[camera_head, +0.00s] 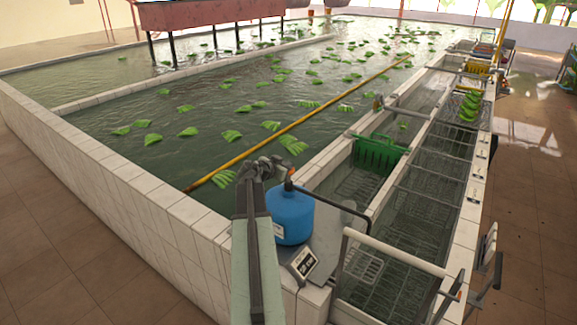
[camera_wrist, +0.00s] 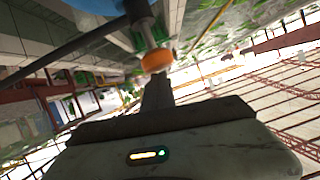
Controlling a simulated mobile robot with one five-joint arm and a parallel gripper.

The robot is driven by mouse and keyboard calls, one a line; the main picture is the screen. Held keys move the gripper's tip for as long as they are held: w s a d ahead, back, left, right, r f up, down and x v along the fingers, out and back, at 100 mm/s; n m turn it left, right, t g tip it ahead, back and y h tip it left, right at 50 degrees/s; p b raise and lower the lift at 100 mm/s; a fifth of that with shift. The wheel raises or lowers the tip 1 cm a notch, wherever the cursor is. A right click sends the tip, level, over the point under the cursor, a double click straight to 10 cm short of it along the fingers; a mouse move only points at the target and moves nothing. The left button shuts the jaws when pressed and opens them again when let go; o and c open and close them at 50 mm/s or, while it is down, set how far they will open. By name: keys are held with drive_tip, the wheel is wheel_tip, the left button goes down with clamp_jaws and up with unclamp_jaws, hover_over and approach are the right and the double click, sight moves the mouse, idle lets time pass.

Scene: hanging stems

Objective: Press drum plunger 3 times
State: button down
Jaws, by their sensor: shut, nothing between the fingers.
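The blue drum (camera_head: 291,214) stands on the counter at the pool's near corner, with a dark spout going off to the right. My gripper (camera_head: 276,165) is over the top of the drum in the head view, at the end of my arm. In the wrist view, the plunger shows as an orange knob (camera_wrist: 157,60) on a metal stem. My gripper's dark fingers (camera_wrist: 157,84) are shut and empty, with their tips right at the knob. I cannot tell whether they touch it.
A small sign (camera_head: 303,263) stands in front of the drum. A green crate (camera_head: 378,153) and wire racks in water troughs lie to the right. A yellow pole (camera_head: 300,122) crosses the pool, where several green bunches float. The tiled pool wall (camera_head: 130,205) is at left.

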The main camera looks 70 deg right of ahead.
wheel_tip(320, 180, down, 4)
drive_tip(key=b, duration=0.3)
drive_tip(key=shift+a+r, duration=0.1)
drive_tip(key=shift+r, duration=0.05)
drive_tip(key=r+p, duration=0.5)
drive_tip(key=shift+s+d+r+p, duration=0.2)
drive_tip(key=shift+s+r+p, duration=0.15)
drive_tip(key=f+p+v, duration=0.1)
drive_tip(key=p+v, duration=0.1)
drive_tip(key=v, duration=0.7)
drive_tip(key=shift+a, duration=0.35)
drive_tip(key=shift+w, duration=0.1)
idle(1.1)
